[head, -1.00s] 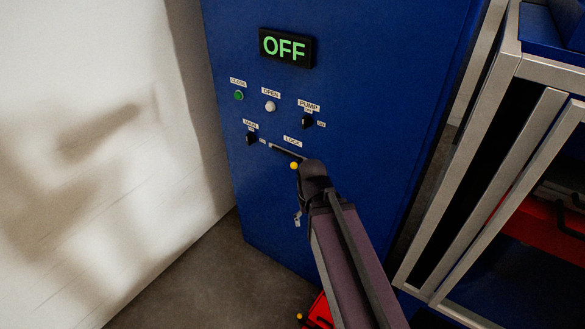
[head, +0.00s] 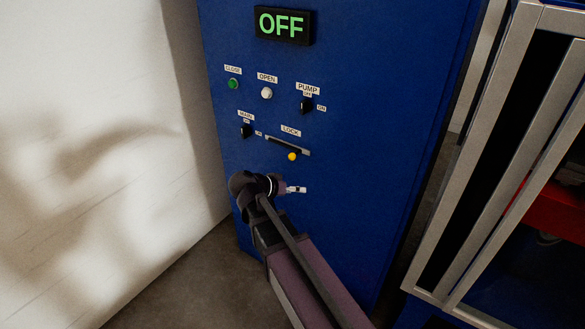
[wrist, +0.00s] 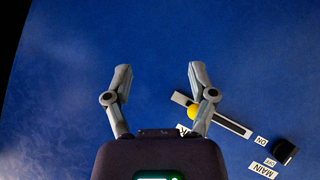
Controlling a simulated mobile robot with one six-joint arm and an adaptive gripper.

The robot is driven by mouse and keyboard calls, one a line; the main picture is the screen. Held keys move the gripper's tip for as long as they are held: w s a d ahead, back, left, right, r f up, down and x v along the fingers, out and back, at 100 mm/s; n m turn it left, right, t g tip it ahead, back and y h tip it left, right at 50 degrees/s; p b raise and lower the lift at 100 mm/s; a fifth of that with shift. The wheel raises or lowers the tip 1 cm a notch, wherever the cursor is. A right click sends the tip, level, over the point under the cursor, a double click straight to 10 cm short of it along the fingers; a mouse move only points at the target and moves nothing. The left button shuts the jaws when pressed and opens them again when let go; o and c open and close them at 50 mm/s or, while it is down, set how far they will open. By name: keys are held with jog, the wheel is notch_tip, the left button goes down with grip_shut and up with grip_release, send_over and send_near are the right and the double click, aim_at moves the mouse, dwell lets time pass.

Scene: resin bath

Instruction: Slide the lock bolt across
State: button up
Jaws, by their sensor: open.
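The lock bolt's yellow knob (head: 291,156) sticks out at the slanted slot (head: 302,151) under the LOCK label on the blue panel. In the wrist view the knob (wrist: 193,113) is in the part of the slot (wrist: 232,126) away from the MAIN switch, partly overlapped by my right-hand finger. My gripper (head: 297,189) is below the slot in the head view. In the wrist view my gripper (wrist: 161,72) is open, with bare blue panel between its fingers. The knob lies outside the jaws; I cannot tell whether a finger touches it.
Above the slot are the MAIN switch (head: 246,131), PUMP switch (head: 306,105), green CLOSE button (head: 233,84), white OPEN button (head: 267,93) and display (head: 283,25) reading OFF. A pale wall (head: 90,150) stands left, a metal-framed rack (head: 480,140) right. The panel below the slot is bare.

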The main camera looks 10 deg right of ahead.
aim_at(292, 155)
jog(key=w+a+r+m+t+h+b, duration=0.3)
jog(key=w+a+t+h+b, duration=0.1)
jog(key=a, duration=0.5)
jog(key=shift+w+a+t+b, duration=0.2)
jog(key=shift+w+t+b, duration=0.4)
jog(key=shift+w+b, duration=0.2)
jog(key=shift+r+x, duration=0.2)
jog(key=shift+x, duration=6.65)
jog(key=shift+s, duration=0.1)
grip_shut()
